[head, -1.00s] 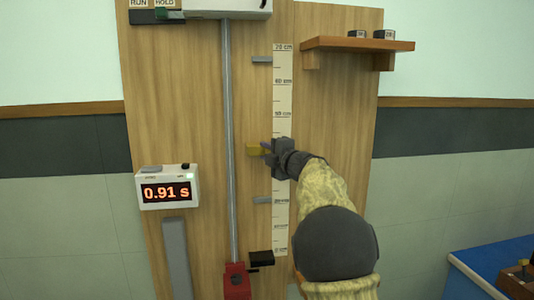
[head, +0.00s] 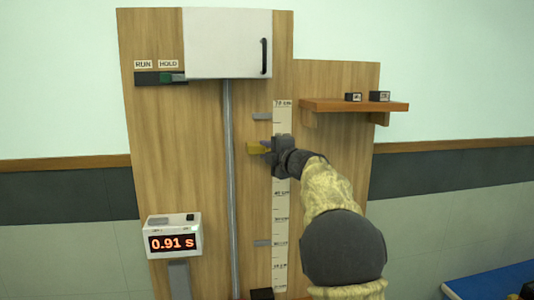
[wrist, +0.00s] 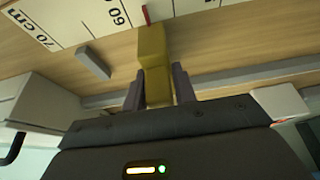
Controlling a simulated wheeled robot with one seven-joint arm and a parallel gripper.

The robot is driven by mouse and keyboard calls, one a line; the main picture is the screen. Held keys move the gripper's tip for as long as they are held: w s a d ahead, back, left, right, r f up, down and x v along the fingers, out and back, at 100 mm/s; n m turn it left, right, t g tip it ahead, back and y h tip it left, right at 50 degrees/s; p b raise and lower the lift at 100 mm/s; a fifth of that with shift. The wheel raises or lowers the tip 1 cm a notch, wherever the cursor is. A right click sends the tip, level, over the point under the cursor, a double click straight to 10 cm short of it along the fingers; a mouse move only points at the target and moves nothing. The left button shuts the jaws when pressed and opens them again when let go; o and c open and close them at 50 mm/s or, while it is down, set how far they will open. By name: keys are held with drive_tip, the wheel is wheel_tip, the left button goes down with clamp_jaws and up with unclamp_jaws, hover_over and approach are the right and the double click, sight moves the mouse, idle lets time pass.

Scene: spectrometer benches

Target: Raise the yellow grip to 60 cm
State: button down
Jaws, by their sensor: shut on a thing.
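The yellow grip (head: 255,149) sits between the grey rod (head: 228,180) and the white cm scale (head: 283,210) on the wooden board. My gripper (head: 268,147) comes from the right and is shut on the grip. In the wrist view the yellow grip (wrist: 152,62) is between both fingers of my gripper (wrist: 159,90). A red pointer (wrist: 146,14) by the grip lies at the scale's edge (wrist: 75,28), a little below the 60 label. In the head view my gripper hides the scale at this height.
Grey pegs stick out above (head: 262,116) and below (head: 262,243) the grip. A wooden shelf (head: 350,105) with two small dark blocks is to the upper right. A white box (head: 225,45) tops the rod. A timer (head: 174,237) reads 0.91 s. A RUN/HOLD switch (head: 160,78) is upper left.

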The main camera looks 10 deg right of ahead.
drive_tip(key=shift+r+p, duration=0.6)
drive_tip(key=shift+r, duration=0.5)
drive_tip(key=c, duration=1.2)
unclamp_jaws()
drive_tip(key=shift+c, duration=0.2)
drive_tip(key=shift+s+f, duration=0.1)
drive_tip(key=b+v, duration=0.7)
drive_tip(key=v, duration=1)
drive_tip(key=shift+s, duration=0.15)
drive_tip(key=shift+d, duration=0.1)
